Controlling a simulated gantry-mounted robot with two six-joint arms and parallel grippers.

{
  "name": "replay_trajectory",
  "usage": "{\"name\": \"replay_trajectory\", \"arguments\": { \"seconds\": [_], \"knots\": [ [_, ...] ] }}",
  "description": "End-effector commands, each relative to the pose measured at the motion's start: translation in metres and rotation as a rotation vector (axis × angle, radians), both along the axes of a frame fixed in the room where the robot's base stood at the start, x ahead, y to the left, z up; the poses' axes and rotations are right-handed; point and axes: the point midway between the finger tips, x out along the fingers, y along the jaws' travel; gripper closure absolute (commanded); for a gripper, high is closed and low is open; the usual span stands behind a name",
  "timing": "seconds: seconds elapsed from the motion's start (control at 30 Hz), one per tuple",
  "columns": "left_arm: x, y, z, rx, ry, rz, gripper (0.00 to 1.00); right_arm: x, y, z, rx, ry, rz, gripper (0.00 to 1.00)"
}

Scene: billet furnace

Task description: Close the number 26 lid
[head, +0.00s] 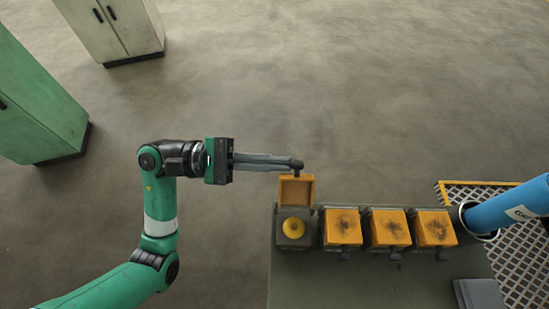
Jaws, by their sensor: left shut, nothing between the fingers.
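A row of boxes with orange lids stands along the back edge of a grey-green table. The other lids (343,227), (387,228) and (434,228) lie shut. No number is legible, so I cannot tell which lid is number 26. My left gripper (296,165) is shut and empty, its fingertips at the top edge of the raised lid; I cannot tell if they touch. My right gripper is not in view.
The table (340,285) is bare in front of the boxes, except a grey block (480,294) at right. A blue cylinder (510,206) and yellow-edged grating (520,280) are at the right. Cabinets (110,25) and (35,105) stand at upper left. The floor behind is clear.

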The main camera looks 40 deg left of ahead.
Motion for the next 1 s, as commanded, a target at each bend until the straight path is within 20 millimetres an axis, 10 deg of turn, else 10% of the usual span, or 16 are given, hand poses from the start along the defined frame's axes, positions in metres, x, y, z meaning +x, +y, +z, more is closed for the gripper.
{"name": "replay_trajectory", "arguments": {
  "seconds": [1.0],
  "knots": [
    [-0.006,-0.003,0.006,0.090,-0.125,0.001,1.00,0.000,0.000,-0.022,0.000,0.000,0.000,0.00]
  ]
}}
